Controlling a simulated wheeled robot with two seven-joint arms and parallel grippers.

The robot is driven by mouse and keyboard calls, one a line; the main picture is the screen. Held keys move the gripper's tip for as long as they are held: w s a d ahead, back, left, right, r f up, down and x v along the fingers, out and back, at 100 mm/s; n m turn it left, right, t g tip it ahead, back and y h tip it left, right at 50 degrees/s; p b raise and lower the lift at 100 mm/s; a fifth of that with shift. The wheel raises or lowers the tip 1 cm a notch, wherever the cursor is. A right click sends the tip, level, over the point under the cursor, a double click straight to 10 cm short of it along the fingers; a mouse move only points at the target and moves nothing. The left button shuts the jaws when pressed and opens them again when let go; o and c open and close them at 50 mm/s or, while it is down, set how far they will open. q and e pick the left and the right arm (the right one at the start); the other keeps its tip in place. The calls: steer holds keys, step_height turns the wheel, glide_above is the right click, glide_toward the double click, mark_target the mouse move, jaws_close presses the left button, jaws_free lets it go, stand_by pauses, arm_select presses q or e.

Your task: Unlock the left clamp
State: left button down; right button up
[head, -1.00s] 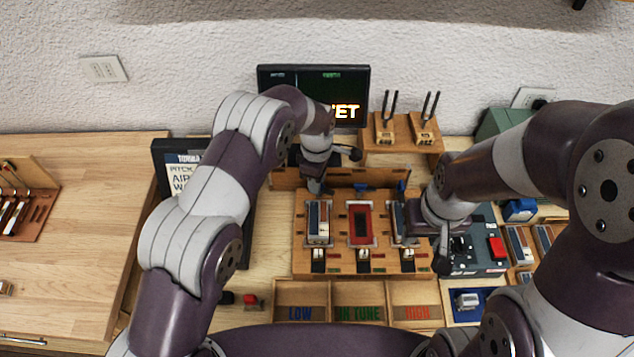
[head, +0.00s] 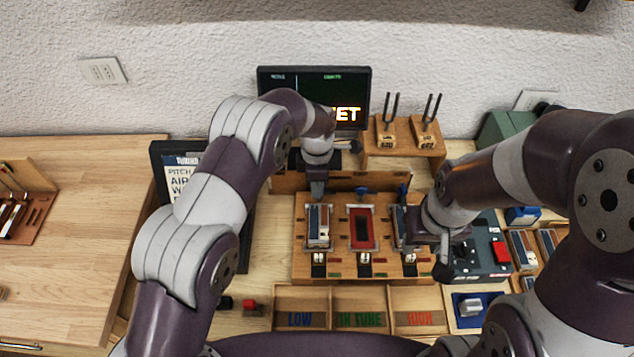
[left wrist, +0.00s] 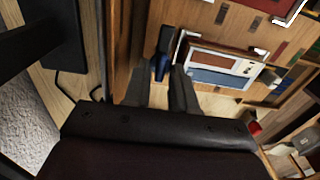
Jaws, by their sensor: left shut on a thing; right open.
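The left clamp's blue lever (left wrist: 160,68) shows in the left wrist view between my left fingers, beside the left reed block. In the head view my left gripper (head: 317,188) is over the far end of the left slot and hides that lever. It is shut on the lever. The left block (head: 318,226), blue and red with a pale frame, lies in its slot on the wooden fixture (head: 340,272); it also shows in the left wrist view (left wrist: 220,68). My right gripper (head: 428,245) is open beside the fixture's right slot and partly covers it.
The middle slot (head: 361,228) is red, with a blue lever (head: 361,190) behind it; another blue lever (head: 403,191) stands at the right. A monitor (head: 313,95) and tuning forks (head: 388,120) are behind. Labelled bins (head: 359,319) are in front.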

arm_select(q)
steer(key=c, duration=1)
jaws_free()
steer(key=shift+o, duration=0.2)
step_height(320, 180, up, 6)
steer(key=shift+w+r+b, duration=0.1)
steer(key=shift+b, duration=0.5)
step_height(320, 180, up, 6)
steer(key=p, duration=0.5)
steer(key=shift+r, duration=0.25)
